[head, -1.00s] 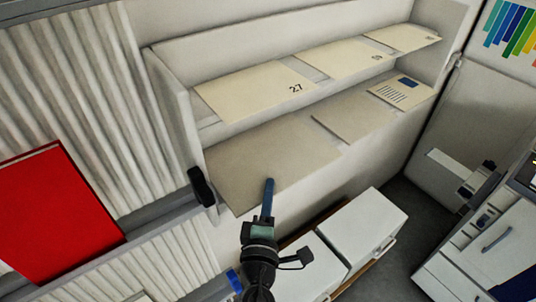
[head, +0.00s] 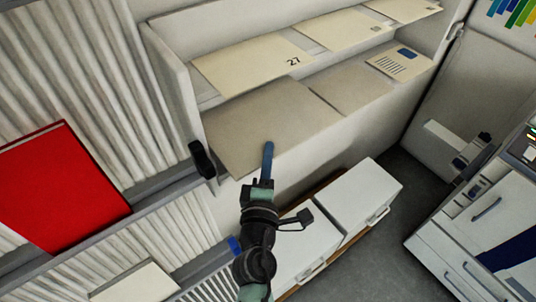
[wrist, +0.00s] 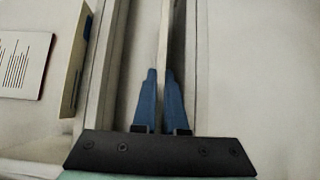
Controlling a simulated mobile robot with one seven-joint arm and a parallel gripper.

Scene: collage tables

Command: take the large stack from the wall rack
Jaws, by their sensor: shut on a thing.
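The large stack (head: 262,118), a wide flat grey-tan sheet-like pile, lies in the left part of the wall rack's lower tier. The wall rack (head: 180,75) is pale with two tiers. My gripper (head: 267,150) is at the front edge of the large stack. In the wrist view, the blue fingers of my gripper (wrist: 160,95) are shut on a thin pale upright-looking edge of the large stack (wrist: 164,40), one on each side. The rear of the stack is under the upper tier's shadow.
A sheet marked 27 (head: 250,70) lies on the upper tier, and a smaller pile (head: 350,90) lies to the right. A red folder (head: 60,185) is at the left. White drawer boxes (head: 365,205) stand below the rack. Grey floor (head: 390,240) is open to their right.

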